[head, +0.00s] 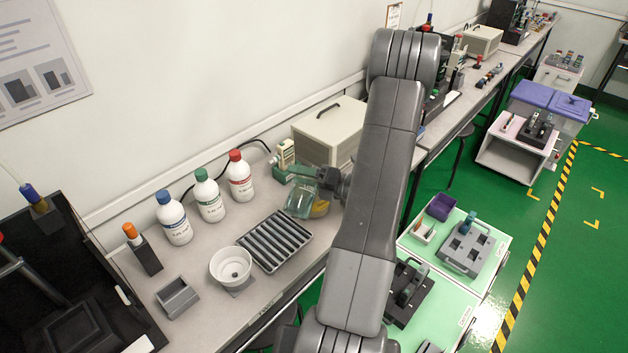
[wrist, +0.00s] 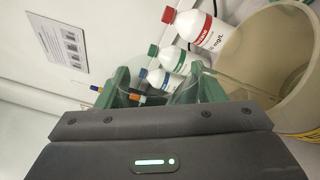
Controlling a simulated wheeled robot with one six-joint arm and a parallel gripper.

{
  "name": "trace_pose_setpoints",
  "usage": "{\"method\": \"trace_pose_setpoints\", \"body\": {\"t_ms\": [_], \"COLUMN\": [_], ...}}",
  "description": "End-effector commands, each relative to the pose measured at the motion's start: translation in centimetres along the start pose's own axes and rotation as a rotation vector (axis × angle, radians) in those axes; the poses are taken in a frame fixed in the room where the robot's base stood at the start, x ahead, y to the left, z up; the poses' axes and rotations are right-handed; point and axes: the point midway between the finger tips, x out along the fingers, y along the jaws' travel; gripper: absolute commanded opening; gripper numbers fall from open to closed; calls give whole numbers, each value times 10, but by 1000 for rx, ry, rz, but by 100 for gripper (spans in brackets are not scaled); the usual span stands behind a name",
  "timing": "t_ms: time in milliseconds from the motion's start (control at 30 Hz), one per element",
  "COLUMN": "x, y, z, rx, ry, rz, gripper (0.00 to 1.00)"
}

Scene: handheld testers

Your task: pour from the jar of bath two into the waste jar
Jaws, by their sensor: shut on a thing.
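My gripper (head: 318,180) is shut on a clear, greenish jar (head: 299,201), which I take to be the jar of bath two. It is held above the bench and looks tilted. In the wrist view my gripper (wrist: 160,88) has green fingers on both sides of the clear glass (wrist: 186,92). The waste jar (wrist: 268,85) seems to be the wide, pale vessel with a yellow band at the right of the wrist view. In the head view its yellowish part (head: 321,209) shows behind the held jar, mostly hidden. I cannot tell whether liquid is flowing.
Three capped bottles, blue (head: 174,222), green (head: 209,198) and red (head: 240,178), stand by the wall. A ribbed grey tray (head: 275,243), a white bowl (head: 231,266) and a grey holder (head: 177,298) lie in front. A beige box (head: 330,130) stands behind my gripper.

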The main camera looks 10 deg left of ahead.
Motion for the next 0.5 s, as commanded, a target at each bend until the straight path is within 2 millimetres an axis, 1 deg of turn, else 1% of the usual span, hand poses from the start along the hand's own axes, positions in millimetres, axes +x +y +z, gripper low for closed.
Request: {"method": "trace_pose_setpoints", "body": {"t_ms": [500], "x": [0], "y": [1], "z": [1], "rx": [25], "ry": [-1], "rz": [1], "gripper": [4]}}
